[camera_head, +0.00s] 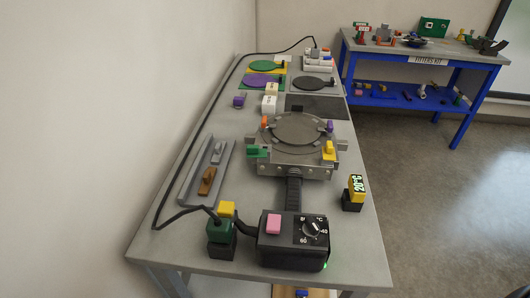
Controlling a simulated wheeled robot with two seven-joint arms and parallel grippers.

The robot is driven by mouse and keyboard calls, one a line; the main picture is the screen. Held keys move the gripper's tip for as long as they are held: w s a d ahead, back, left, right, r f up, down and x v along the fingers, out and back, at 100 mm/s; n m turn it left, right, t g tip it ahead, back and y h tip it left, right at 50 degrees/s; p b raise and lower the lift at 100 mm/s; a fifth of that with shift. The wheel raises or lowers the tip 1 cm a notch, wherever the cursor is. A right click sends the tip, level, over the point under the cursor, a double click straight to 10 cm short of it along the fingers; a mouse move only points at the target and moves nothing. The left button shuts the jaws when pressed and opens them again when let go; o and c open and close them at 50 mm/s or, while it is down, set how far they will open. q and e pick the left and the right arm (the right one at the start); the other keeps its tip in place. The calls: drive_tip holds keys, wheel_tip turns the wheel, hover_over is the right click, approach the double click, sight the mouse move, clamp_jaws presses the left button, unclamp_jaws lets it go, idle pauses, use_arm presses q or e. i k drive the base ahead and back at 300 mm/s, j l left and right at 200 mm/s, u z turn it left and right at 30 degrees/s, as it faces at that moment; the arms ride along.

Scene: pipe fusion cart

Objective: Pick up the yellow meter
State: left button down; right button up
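The yellow meter (356,188) stands upright near the right edge of the grey cart top (352,250). It has a dark display face with "20°C" on it, turned sideways, and its lower part is black. It stands apart from the control box to its left. Neither of my grippers is in view.
A black control box (292,243) with a dial sits at the near edge. A round heater plate (297,130) fills the middle. A green-and-black plug (220,238) and a grey tray (193,190) are left. A blue bench (415,62) stands beyond open floor.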

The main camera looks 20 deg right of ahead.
sight(358, 194)
drive_tip(key=z, duration=0.4)
drive_tip(key=l+z, duration=0.1)
drive_tip(key=z, duration=0.25)
drive_tip(key=i+z, duration=0.1)
drive_tip(key=z, duration=0.7)
